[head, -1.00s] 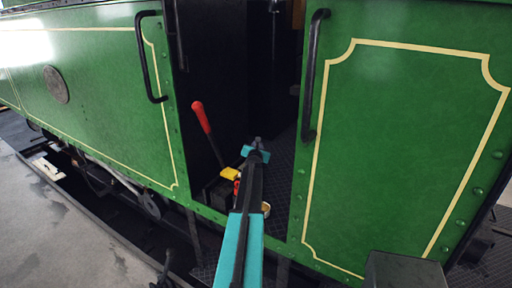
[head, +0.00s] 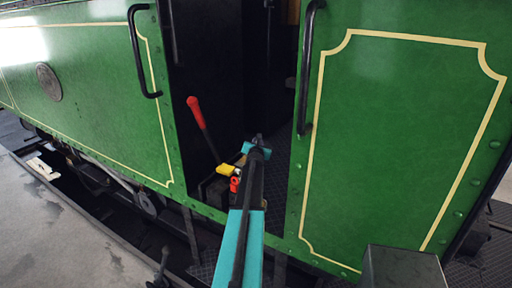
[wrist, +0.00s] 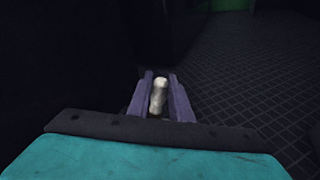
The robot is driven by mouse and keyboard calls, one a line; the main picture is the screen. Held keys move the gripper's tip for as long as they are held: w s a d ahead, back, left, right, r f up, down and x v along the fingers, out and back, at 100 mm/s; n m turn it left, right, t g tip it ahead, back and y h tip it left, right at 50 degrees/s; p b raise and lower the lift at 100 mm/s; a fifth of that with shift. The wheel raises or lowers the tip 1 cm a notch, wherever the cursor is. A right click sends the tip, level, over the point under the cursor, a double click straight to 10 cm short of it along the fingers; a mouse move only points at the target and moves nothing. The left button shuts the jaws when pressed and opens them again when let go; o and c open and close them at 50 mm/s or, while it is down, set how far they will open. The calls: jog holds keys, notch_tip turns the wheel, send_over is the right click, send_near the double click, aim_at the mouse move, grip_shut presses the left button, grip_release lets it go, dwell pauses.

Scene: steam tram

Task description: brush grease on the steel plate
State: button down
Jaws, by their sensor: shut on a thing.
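My gripper (wrist: 160,84) is in the wrist view, its two purple-grey fingers shut on a pale, short, rounded thing (wrist: 158,96). It looks like the end of a handle, perhaps the brush's; any bristles are hidden. In the head view my arm reaches into the dark cab doorway and hides the gripper and what it holds. No grease pot and no separate steel plate can be made out. A patterned dark metal floor (wrist: 239,83) lies right of the fingers in the wrist view.
A red-handled lever (head: 194,104) stands left of my arm in the doorway. A yellow thing (head: 227,169) and a small red thing (head: 234,184) sit close beside the arm. Green panels with black handrails (head: 141,55) (head: 309,70) flank the opening.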

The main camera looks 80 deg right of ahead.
jog(key=shift+s+a+f+b, duration=0.2)
jog(key=shift+s+b, duration=0.35)
jog(key=shift+b, duration=1.85)
jog(key=shift+r, duration=0.2)
jog(key=shift+s+d+f+b, duration=0.15)
jog(key=shift+d+b, duration=0.15)
jog(key=shift+b, duration=0.75)
jog(key=shift+s+d+b, duration=0.1)
jog(key=shift+d+b, duration=0.4)
jog(key=shift+b, duration=0.9)
jog(key=shift+w+d+p, duration=0.2)
jog(key=shift+w+d, duration=0.05)
jog(key=shift+w, duration=0.7)
jog(key=shift+w+d+p, duration=0.2)
jog(key=shift+w+d, duration=0.05)
jog(key=shift+w, duration=0.7)
jog(key=shift+r, duration=0.2)
jog(key=shift+w, duration=0.1)
